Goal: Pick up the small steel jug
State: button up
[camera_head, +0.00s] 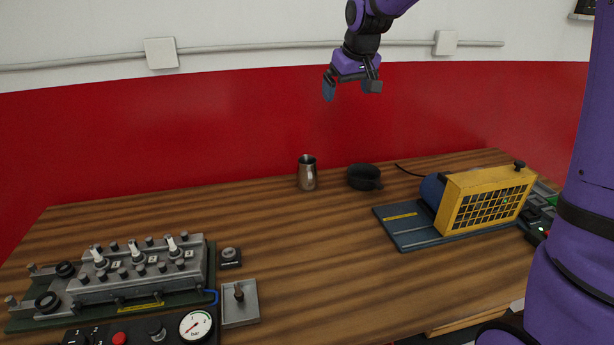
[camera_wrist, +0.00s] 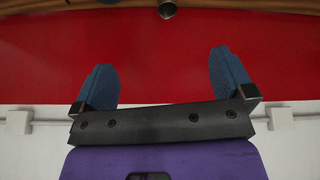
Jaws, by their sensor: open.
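The small steel jug (camera_head: 307,174) stands upright on the wooden table near its back edge. Its handle is hard to make out. My gripper (camera_head: 350,90) is raised well above the table, in front of the red wall, above and to the right of the jug. It is open, with nothing between its fingers. In the wrist view my gripper (camera_wrist: 167,80) shows two blue finger pads spread wide apart. Part of the jug (camera_wrist: 167,10) shows at the top edge of that view, beyond the fingers; the rest is cut off.
A dark bowl-like cup (camera_head: 364,177) stands just right of the jug. A yellow caged machine (camera_head: 487,201) on a dark plate is at right. An engine-head trainer (camera_head: 130,268) and a gauge panel (camera_head: 194,325) are at front left. The table's middle (camera_head: 320,250) is clear.

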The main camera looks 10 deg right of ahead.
jog(key=w+a+f, duration=0.2)
jog(key=w+f, duration=1.1)
jog(key=w, duration=0.2)
jog(key=n+y, duration=0.1)
send_near(307, 162)
jog(key=s+a+f, duration=0.2)
jog(key=shift+g, duration=0.3)
jog(key=shift+d+x, duration=0.2)
jog(key=shift+x, duration=1.3)
jog(key=shift+d+x, duration=0.2)
jog(key=shift+x, duration=1.25)
jog(key=shift+w, duration=0.1)
jog(key=c, duration=1.4)
jog(key=shift+r, duration=0.3)
